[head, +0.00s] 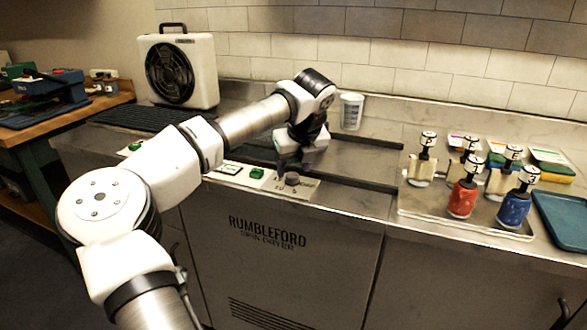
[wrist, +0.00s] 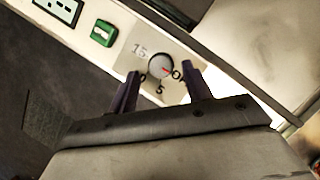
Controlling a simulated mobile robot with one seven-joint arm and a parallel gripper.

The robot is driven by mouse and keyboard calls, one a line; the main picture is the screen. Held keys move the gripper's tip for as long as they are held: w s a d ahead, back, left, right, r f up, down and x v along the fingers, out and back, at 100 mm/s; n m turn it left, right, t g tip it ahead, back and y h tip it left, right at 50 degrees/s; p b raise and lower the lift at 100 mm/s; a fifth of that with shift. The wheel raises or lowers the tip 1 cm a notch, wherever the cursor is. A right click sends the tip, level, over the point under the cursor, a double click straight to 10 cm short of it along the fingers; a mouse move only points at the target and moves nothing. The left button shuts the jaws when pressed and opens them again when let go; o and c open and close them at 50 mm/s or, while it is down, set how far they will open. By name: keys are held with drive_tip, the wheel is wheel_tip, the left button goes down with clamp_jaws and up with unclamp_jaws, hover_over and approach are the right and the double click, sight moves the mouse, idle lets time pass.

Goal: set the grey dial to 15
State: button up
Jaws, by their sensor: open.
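The grey dial (wrist: 161,67) is a round knob on a pale plate (head: 305,190) on the dryer's front ledge. My gripper (wrist: 160,72) is open, with one dark finger on each side of the dial and visible gaps. In the head view my gripper (head: 291,164) is just above the dial (head: 292,179).
A green switch (wrist: 102,33) sits left of the dial plate, with a dark socket-like panel (wrist: 62,8) beyond it. A tray (head: 465,226) of stamp-like bottles stands at right. A white cup (head: 351,111) and a fan (head: 182,71) stand behind.

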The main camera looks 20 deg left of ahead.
drive_tip(key=shift+x, duration=1.05)
drive_tip(key=c, duration=1)
drive_tip(key=shift+o, duration=0.2)
